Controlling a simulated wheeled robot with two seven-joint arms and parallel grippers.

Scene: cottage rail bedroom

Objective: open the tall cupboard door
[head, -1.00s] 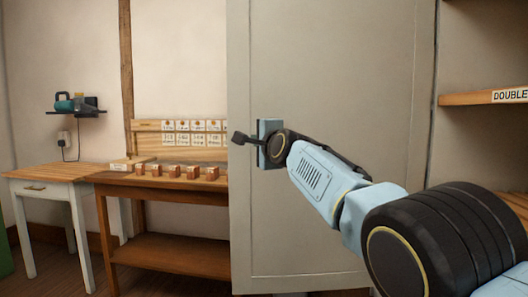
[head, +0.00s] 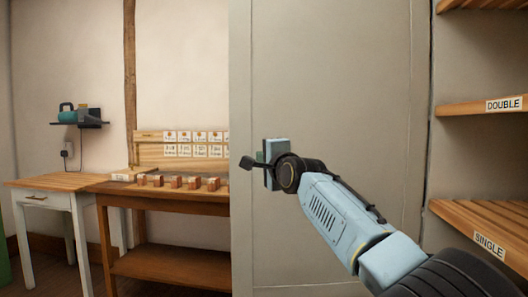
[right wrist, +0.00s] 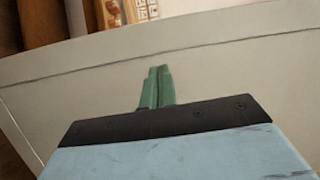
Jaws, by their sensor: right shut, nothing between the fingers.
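The tall cupboard door (head: 345,110) is a large pale grey panel standing open in the middle of the head view, with the cupboard's shelves showing to its right. My right gripper (head: 261,157) is in front of the door's face, near its left edge. In the right wrist view its green fingers (right wrist: 156,88) are together and empty, with the door's face (right wrist: 230,65) beyond them. I cannot tell whether the fingers touch the door. No door handle shows in either view. My left gripper is not in view.
Wooden shelves (head: 470,108) at the right carry labels reading DOUBLE and SINGLE. At the left, a wooden bench (head: 170,200) holds several small blocks, next to a white-legged table (head: 55,182). A small wall shelf (head: 80,124) holds a teal object.

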